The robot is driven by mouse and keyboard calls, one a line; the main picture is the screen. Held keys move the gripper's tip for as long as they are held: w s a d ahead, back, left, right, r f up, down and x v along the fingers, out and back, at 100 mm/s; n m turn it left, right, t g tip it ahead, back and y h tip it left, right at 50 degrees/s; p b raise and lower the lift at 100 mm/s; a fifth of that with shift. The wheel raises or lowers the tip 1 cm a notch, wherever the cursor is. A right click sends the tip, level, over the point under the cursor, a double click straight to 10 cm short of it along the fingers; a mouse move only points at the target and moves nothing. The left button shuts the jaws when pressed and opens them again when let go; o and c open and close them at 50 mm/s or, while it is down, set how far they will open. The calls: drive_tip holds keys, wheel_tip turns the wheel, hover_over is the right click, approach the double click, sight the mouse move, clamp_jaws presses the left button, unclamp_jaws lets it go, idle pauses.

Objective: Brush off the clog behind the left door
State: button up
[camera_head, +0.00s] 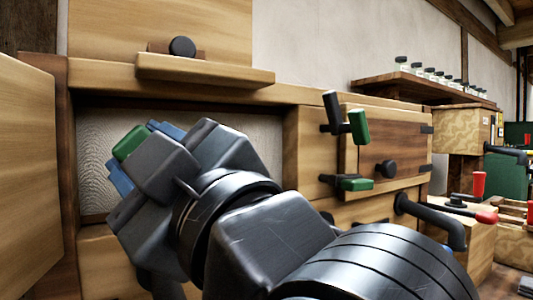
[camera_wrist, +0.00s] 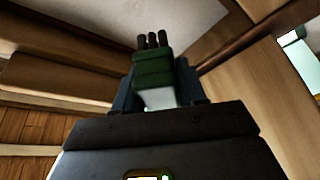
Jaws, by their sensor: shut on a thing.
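The left door (camera_head: 25,180) stands open at the left edge of the head view. Behind it is an opening with a pale, finely ribbed screen (camera_head: 97,150). My gripper (camera_head: 143,155) is in front of this opening and hides much of it. It is shut on a green brush (camera_head: 130,143). In the wrist view, my gripper (camera_wrist: 157,95) holds the green brush (camera_wrist: 153,68) between its fingers, with several dark bristle tufts pointing away toward a pale surface (camera_wrist: 165,18). I cannot tell whether the tufts touch it. I cannot make out a clog; it may be hidden.
A wooden ledge (camera_head: 205,70) with a black knob (camera_head: 182,47) is above the opening. To the right is a shut wooden door (camera_head: 390,150) with green-handled latches (camera_head: 358,126). Black crank handles (camera_head: 435,218) stick out lower right. A shelf (camera_head: 400,87) holds several jars.

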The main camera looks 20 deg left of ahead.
drive_tip(key=shift+s+d, duration=0.1)
drive_tip(key=shift+s+d, duration=0.9)
drive_tip(key=shift+d, duration=0.15)
